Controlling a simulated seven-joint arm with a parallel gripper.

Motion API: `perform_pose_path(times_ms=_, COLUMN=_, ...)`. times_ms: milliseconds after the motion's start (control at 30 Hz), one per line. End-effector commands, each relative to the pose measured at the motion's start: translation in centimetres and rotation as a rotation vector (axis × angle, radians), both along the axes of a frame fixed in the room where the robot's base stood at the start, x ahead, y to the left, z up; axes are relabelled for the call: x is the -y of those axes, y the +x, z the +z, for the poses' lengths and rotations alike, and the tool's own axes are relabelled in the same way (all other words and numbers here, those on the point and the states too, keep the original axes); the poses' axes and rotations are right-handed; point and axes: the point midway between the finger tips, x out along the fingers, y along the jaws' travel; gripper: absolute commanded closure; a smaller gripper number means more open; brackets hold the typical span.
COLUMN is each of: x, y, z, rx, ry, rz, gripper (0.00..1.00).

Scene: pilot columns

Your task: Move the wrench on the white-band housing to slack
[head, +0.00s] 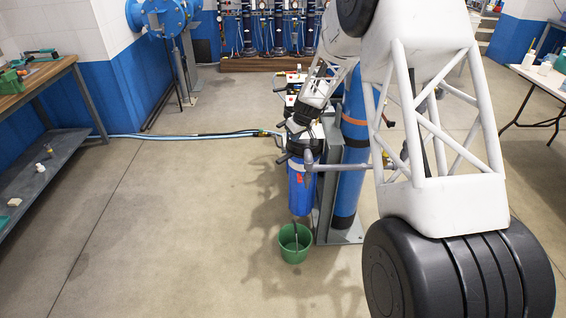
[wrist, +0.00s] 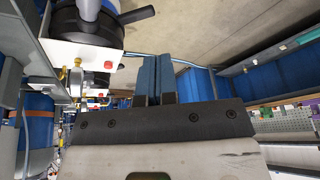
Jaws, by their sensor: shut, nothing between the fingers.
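A blue housing (head: 301,190) with a dark head stands in the middle of the head view, above a green bucket. Dark handle-like parts stick out to the left near its top; I cannot tell which is the wrench. In that view a black handle (wrist: 131,19) points right from a round dark head (wrist: 88,18), left of and apart from the fingers. In the head view my wrist hangs over the housing tops, hiding much of them.
The green bucket (head: 295,243) stands on the floor under the housing. A tall blue cylinder (head: 348,180) stands right behind it. Blue hoses (head: 190,136) run left to a workbench (head: 40,78). A white box (wrist: 78,48) with gauges shows in the wrist view. Open floor lies left.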

Motion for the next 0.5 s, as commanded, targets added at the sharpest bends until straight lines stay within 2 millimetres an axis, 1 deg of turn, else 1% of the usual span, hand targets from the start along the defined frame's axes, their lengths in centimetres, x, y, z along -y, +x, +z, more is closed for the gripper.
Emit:
perform_pose_path(times_ms=33, x=-0.2, y=0.9, z=-1.6, rx=0.000, ry=-0.001, rz=0.010, gripper=1.00)
perform_pose_path(times_ms=200, x=-0.9, y=3.6, z=-5.8, rx=0.013, ry=-0.007, rz=0.043, gripper=1.00)
perform_pose_path(times_ms=300, x=-1.3, y=4.8, z=-8.1, rx=0.019, ry=-0.011, rz=0.058, gripper=1.00)
perform_pose_path(times_ms=400, x=-1.5, y=5.7, z=-9.8, rx=0.025, ry=-0.014, rz=0.070, gripper=1.00)
perform_pose_path(times_ms=500, x=-1.6, y=6.3, z=-10.8, rx=0.030, ry=-0.015, rz=0.078, gripper=1.00)
